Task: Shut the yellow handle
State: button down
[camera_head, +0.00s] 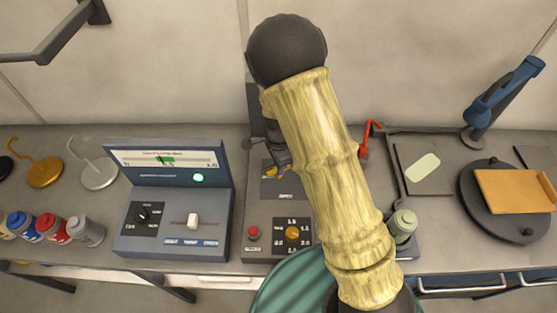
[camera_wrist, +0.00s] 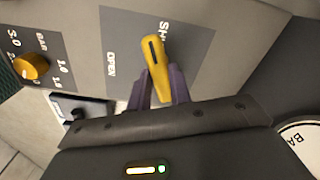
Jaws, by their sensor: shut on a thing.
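The yellow handle (camera_wrist: 155,60) sits on a dark grey plate with the words OPEN to its left and a partly covered SH… to its right in the wrist view. My gripper (camera_wrist: 160,86) has its two purple fingers on either side of the handle and is shut on it. The handle points up in that view, leaning slightly left, between the two words. In the head view a small bit of the yellow handle (camera_head: 268,172) shows on the grey control box (camera_head: 262,208). My arm covers much of the box there.
An orange knob (camera_head: 292,233) and a red button (camera_head: 253,232) are on the box's lower face. A blue-grey meter console (camera_head: 170,200) stands close to the left. A red hook (camera_head: 368,138) and a green-topped jar (camera_head: 403,224) are to the right of my arm.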

jog(key=m+p, duration=0.2)
jog(key=m, duration=0.2)
jog(key=shift+r+m+p, duration=0.1)
jog(key=shift+m+p, duration=0.3)
jog(key=c, duration=1.3)
grip_release()
notch_tip(320, 180, up, 17)
jog(key=shift+r+b, duration=0.15)
jog(key=shift+b, duration=0.65)
